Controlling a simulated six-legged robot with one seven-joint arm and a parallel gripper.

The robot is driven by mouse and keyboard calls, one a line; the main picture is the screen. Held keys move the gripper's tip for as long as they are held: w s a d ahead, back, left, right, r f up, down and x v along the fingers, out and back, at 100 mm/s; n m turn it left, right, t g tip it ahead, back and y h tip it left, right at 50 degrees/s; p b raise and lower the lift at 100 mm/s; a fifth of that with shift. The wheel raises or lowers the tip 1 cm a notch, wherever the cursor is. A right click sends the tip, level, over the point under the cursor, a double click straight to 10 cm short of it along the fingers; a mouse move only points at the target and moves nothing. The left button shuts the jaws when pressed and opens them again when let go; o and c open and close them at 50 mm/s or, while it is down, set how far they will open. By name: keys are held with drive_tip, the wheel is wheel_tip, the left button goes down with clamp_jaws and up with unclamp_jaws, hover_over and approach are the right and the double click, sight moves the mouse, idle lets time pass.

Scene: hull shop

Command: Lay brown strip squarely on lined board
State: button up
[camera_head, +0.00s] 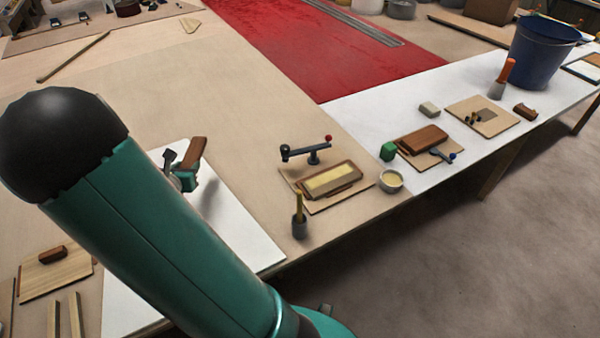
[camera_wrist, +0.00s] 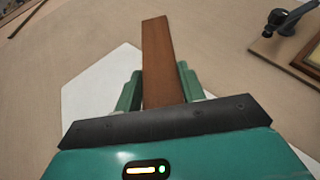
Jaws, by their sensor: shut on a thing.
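My gripper (camera_head: 184,176) is shut on the brown strip (camera_head: 194,151) and holds it above a white panel (camera_head: 235,228). In the wrist view the strip (camera_wrist: 165,60) stands out lengthwise between the two green fingers, its far end free and slightly tilted in the picture. A pale board (camera_head: 50,283) with faint lines lies at the lower left in the head view, with a small brown block (camera_head: 53,255) on it. I cannot tell for sure whether this is the lined board. My arm hides part of the table between it and the strip.
Right of the white panel stand a grey pot with a yellow-handled tool (camera_head: 299,222), a board with a framed yellow piece (camera_head: 332,181), a clamp (camera_head: 306,151) and a small bowl (camera_head: 390,181). Two pale sticks (camera_head: 75,314) lie near the lower-left board. The tan table behind is mostly clear.

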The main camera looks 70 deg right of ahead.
drive_tip(key=s+d+m+g, duration=0.4)
drive_tip(key=s+d+g, duration=0.1)
drive_tip(key=s+d, duration=0.45)
drive_tip(key=m+g+y, duration=0.3)
drive_tip(key=m+g, duration=0.5)
hover_over(317, 181)
wheel_tip(317, 181, down, 3)
wheel_tip(317, 181, down, 4)
drive_tip(key=shift+s+r, duration=0.1)
drive_tip(key=shift+s, duration=0.05)
drive_tip(key=shift+f, duration=2.35)
drive_tip(key=shift+f, duration=0.15)
drive_tip(key=o, duration=1)
